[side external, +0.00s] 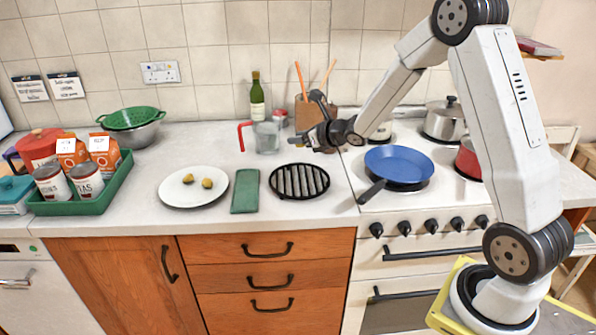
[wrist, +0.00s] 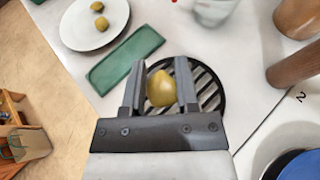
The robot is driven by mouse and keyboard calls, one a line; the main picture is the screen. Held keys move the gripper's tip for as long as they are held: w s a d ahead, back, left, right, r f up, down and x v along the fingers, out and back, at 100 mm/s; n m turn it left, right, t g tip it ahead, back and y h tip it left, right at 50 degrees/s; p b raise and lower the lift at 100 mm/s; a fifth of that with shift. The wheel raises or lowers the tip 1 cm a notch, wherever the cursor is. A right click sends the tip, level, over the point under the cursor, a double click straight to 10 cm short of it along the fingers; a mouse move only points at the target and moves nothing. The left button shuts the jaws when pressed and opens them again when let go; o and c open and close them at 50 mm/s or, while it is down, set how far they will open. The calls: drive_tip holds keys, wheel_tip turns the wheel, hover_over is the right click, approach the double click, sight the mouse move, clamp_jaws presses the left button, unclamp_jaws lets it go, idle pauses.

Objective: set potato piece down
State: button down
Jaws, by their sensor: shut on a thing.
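A yellow-brown potato piece (wrist: 161,88) sits between the two fingers of my gripper (wrist: 160,80) in the wrist view. My gripper is shut on it and shows above the round black ribbed grill trivet (wrist: 212,96). In the side external view my gripper (side external: 300,142) is above and behind the trivet (side external: 299,182), clear of the counter; the held piece is too small to make out there. Two more potato pieces (side external: 198,181) lie apart on the white plate (side external: 176,198) at left.
A glass jug with red handle (side external: 266,137) and a utensil holder (side external: 312,112) stand behind. A blue pan (side external: 398,165) sits on the stove at right. A green tray (side external: 112,190) of cans and cartons is far left.

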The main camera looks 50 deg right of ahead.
drive_tip(key=s+d+m+h, duration=0.2)
drive_tip(key=s+d+h, duration=0.1)
drive_tip(key=s+d, duration=0.6)
drive_tip(key=s+d+m+h, duration=0.3)
drive_tip(key=s+d, duration=0.6)
drive_tip(key=s, duration=0.5)
drive_tip(key=shift+s+d+r+m+g, duration=0.2)
drive_tip(key=shift+m+g, duration=0.1)
drive_tip(key=shift+g, duration=0.1)
drive_tip(key=w+d+f, duration=0.2)
drive_tip(key=w, duration=0.1)
drive_tip(key=w+d+f, duration=0.5)
drive_tip(key=w+f, duration=0.1)
drive_tip(key=shift+w+d+f, duration=0.2)
drive_tip(key=shift+w+d, duration=0.2)
drive_tip(key=shift+w+d+f, duration=0.35)
drive_tip(key=shift+f, duration=0.15)
